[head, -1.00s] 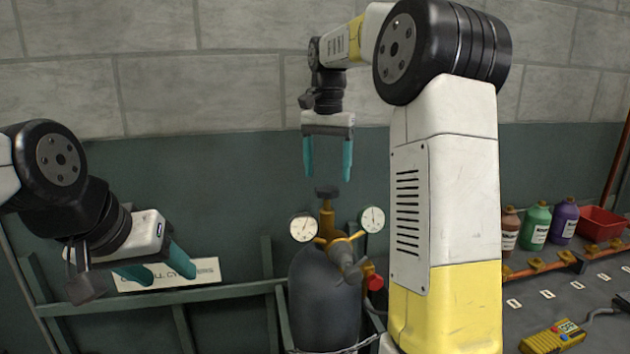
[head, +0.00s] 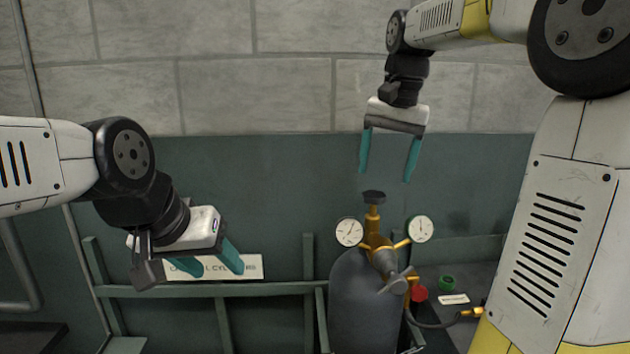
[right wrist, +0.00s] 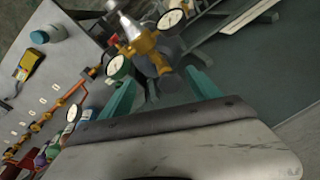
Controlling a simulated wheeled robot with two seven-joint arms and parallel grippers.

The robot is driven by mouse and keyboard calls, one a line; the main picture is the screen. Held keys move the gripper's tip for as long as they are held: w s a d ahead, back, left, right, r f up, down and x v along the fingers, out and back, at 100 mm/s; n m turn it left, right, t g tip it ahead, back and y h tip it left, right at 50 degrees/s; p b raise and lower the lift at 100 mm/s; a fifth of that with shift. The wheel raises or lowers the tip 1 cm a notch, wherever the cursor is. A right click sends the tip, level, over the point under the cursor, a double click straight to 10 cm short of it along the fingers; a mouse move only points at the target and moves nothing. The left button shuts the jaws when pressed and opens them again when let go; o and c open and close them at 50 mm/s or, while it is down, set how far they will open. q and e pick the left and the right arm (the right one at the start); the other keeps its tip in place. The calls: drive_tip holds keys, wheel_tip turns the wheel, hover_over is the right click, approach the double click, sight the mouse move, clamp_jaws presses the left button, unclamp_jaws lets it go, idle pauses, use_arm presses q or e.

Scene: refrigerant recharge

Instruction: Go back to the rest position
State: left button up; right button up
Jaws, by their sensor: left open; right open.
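My right gripper (head: 388,165) is open and empty, its teal fingers pointing down above the gas cylinder (head: 362,310). It hangs apart from the cylinder's dark valve knob (head: 373,196). In the right wrist view its teal fingers (right wrist: 160,95) are spread, with the brass regulator (right wrist: 138,40) and its gauges beyond them. My left gripper (head: 210,262) is open and empty at the left, tilted downward in front of the white sign on the green rail. The left fingers partly cover the sign's lettering.
The grey cylinder stands by a green metal frame (head: 190,290) along the wall. Two round gauges (head: 349,232) flank the regulator. A hose with a brass fitting (head: 472,313) runs right. The right wrist view shows a bench (right wrist: 75,50) with a yellow device (right wrist: 30,63) and bottles.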

drive_tip(key=s+a+f+n+t, duration=0.1)
drive_tip(key=s+f+n+t, duration=0.1)
drive_tip(key=s+f, duration=0.3)
drive_tip(key=s+a+f+n+t+y, duration=0.1)
drive_tip(key=s+f, duration=0.4)
drive_tip(key=s, duration=0.7)
drive_tip(key=shift+s+a+f+n+t, duration=0.25)
drive_tip(key=shift+f+n+t, duration=0.1)
drive_tip(key=shift+n+t, duration=0.45)
drive_tip(key=shift+c, duration=0.4)
